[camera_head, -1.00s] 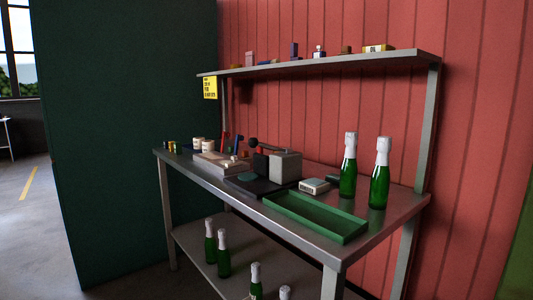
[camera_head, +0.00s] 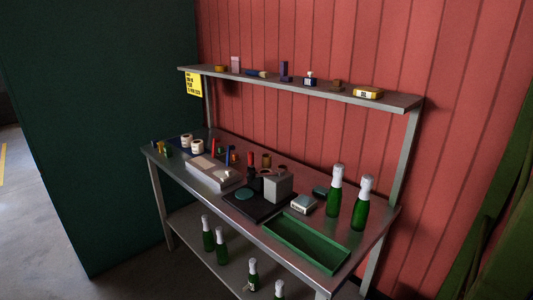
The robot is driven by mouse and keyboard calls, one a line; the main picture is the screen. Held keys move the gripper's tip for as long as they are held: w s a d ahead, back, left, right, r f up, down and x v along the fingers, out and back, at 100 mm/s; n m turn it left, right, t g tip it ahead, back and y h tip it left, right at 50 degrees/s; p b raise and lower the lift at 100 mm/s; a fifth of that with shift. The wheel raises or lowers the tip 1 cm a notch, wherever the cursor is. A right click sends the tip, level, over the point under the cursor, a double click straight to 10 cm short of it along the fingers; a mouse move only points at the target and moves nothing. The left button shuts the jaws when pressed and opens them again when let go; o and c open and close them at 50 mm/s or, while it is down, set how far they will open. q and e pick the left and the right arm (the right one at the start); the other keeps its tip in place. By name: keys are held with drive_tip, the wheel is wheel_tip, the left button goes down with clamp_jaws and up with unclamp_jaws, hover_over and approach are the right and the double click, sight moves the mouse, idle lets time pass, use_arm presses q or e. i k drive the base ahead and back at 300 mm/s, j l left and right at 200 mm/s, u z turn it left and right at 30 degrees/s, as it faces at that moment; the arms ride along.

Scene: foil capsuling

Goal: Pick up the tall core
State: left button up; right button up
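I cannot tell for sure which piece is the tall core. Several small upright pieces stand at the back of the steel bench (camera_head: 218,215): a red one (camera_head: 213,147), a blue one (camera_head: 227,156) and a brown one (camera_head: 267,160). On the shelf above stand a tall dark purple block (camera_head: 284,71) and a pinkish block (camera_head: 236,64). These are small in the head view. Neither of my grippers is in view.
A grey box-shaped device (camera_head: 278,187) stands on a black base. A green tray (camera_head: 303,242) lies at the front right. Two green bottles (camera_head: 334,199) (camera_head: 362,211) stand at the bench's right end; several more stand on the lower shelf (camera_head: 190,231). Floor on the left is clear.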

sight(267, 161)
drive_tip(key=u, duration=2.75)
drive_tip(key=z, duration=2.95)
drive_tip(key=j+z, duration=0.15)
drive_tip(key=z, duration=0.25)
drive_tip(key=j+z, duration=0.15)
drive_tip(key=z, duration=0.25)
drive_tip(key=j+z, duration=0.2)
drive_tip(key=z, duration=0.2)
drive_tip(key=j+z, duration=0.15)
drive_tip(key=z, duration=0.25)
drive_tip(key=k+j+z, duration=0.2)
drive_tip(key=j, duration=0.25)
drive_tip(key=k+j+z, duration=0.2)
drive_tip(key=j, duration=0.3)
drive_tip(key=k+j+z, duration=0.2)
drive_tip(key=j, duration=0.25)
drive_tip(key=k+j+z, duration=0.2)
drive_tip(key=j, duration=0.2)
drive_tip(key=k+j+z, duration=0.25)
drive_tip(key=i+j, duration=0.05)
drive_tip(key=j, duration=0.05)
